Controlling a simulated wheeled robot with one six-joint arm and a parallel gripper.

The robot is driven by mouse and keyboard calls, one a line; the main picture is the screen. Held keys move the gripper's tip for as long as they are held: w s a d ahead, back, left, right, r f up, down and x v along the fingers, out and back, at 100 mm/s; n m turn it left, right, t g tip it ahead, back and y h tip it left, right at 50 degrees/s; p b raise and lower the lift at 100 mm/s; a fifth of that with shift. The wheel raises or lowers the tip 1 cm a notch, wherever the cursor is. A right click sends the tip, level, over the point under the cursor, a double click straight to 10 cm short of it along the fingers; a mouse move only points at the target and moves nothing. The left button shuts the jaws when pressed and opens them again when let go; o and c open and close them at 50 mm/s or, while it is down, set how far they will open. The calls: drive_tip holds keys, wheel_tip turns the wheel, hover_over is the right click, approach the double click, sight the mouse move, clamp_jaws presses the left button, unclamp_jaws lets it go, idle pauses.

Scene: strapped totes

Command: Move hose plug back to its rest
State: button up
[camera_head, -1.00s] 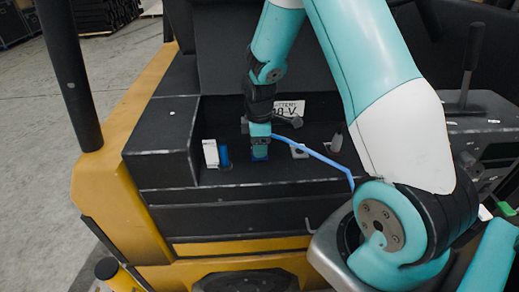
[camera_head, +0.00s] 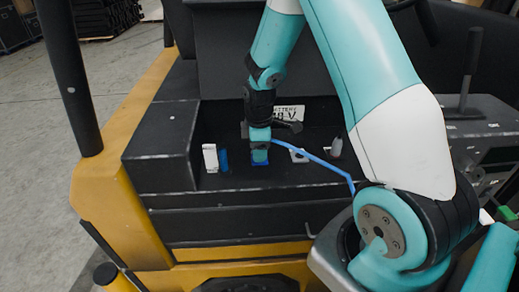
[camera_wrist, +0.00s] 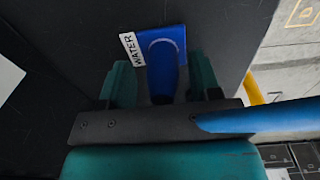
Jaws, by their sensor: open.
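The blue hose plug (camera_wrist: 162,75) stands between the two teal fingers of my gripper (camera_wrist: 162,88) in the wrist view. Its far end meets a blue square plate (camera_wrist: 175,42), beside a white label reading WATER (camera_wrist: 131,48). The fingers are open around the plug; the wrist bracket hides its near end. A blue hose (camera_wrist: 260,117) runs off to the right. In the head view my gripper (camera_head: 259,150) points down at the blue plate (camera_head: 261,163), and the hose (camera_head: 325,164) slopes right behind my arm. I cannot tell which fixture is the plug's rest.
A white block (camera_head: 210,157) and a blue upright piece (camera_head: 224,160) stand left of my gripper. A pale square plate (camera_head: 298,155) and a grey cone-shaped piece (camera_head: 336,147) are to its right. A dark box (camera_head: 160,148) bounds the recess at left.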

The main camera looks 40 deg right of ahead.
drive_tip(key=shift+s+a+f+g, duration=0.15)
drive_tip(key=shift+s+a+f, duration=0.05)
drive_tip(key=shift+s+f, duration=0.2)
drive_tip(key=shift+s+a+f+g, duration=0.15)
drive_tip(key=shift+s+f, duration=0.15)
drive_tip(key=shift+f, duration=0.2)
clamp_jaws()
drive_tip(key=shift+r, duration=0.1)
drive_tip(key=shift+w+d+r+p, duration=0.1)
drive_tip(key=shift+w+r+p, duration=0.05)
drive_tip(key=shift+r+p, duration=0.95)
drive_tip(key=shift+w+d+r+p, duration=0.1)
drive_tip(key=shift+w+r+p, duration=0.05)
drive_tip(key=shift+r+p, duration=1.4)
drive_tip(key=shift+r, duration=0.55)
drive_tip(key=shift+r+p, duration=2.4)
drive_tip(key=shift+r, duration=0.6)
